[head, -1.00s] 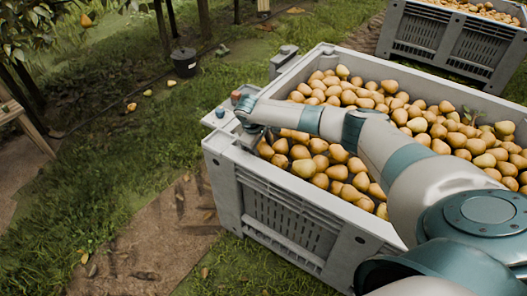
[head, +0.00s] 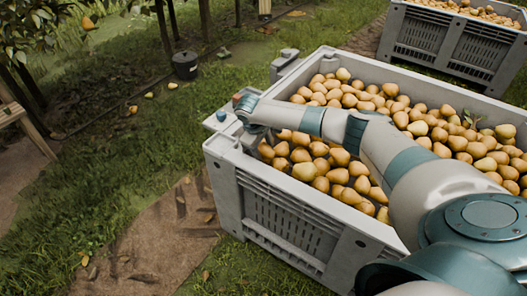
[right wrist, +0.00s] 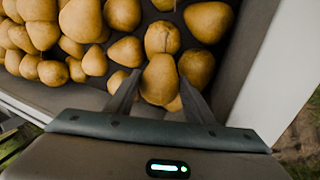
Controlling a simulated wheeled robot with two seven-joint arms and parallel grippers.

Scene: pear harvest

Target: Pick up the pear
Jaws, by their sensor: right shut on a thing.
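A tan-yellow pear (right wrist: 159,78) sits between the two dark fingers of my right gripper (right wrist: 160,98) in the right wrist view. The fingers are shut on it, one on each side, at the edge of the pears in the bin. In the head view my right gripper (head: 258,138) is down inside the near left corner of the grey bin (head: 290,222). The wrist mostly hides it there, and I cannot pick out the held pear. My left gripper is not in view.
Many pears (head: 345,160) fill the bin around and to the right of my gripper. The bin wall is close beside the gripper. A second pear bin (head: 450,42) stands at the back right.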

